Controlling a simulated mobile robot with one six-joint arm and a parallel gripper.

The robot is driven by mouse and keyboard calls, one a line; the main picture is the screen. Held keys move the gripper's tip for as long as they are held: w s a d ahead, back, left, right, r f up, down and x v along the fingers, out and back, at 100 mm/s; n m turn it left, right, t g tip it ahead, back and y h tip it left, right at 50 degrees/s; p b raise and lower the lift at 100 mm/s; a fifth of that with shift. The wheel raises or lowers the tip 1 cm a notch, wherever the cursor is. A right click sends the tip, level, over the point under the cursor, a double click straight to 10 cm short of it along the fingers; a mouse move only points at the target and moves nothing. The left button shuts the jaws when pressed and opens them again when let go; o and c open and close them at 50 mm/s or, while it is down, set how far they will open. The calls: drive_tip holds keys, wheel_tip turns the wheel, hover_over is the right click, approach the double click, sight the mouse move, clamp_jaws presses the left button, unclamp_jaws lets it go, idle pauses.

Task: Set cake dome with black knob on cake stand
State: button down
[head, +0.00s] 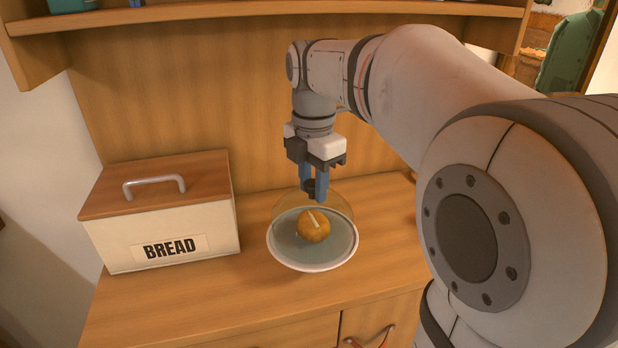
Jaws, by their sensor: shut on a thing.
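My gripper (314,192) points straight down over the counter, its blue fingers shut on the black knob of the cake dome. The clear cake dome (338,203) hangs under the fingers and is hard to make out against the wood. The cake stand (286,256), a grey-blue plate with a pale rim, is below it on the counter. A round orange-brown cake (313,226) sits on the plate. The dome overlaps the back of the stand in the picture. I cannot tell whether its rim touches the plate.
A cream bread box (160,235) with a wooden lid and metal handle stands left of the stand. The wooden counter (200,305) is clear in front. A shelf (250,10) runs along the top. My arm hides the right side.

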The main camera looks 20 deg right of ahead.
idle(0.3)
drive_tip(key=c, duration=1)
unclamp_jaws()
drive_tip(key=shift+o, duration=0.2)
wheel_tip(320, 180, up, 7)
drive_tip(key=p, duration=0.6)
drive_tip(key=shift+p, duration=0.3)
drive_tip(key=shift+f, duration=0.1)
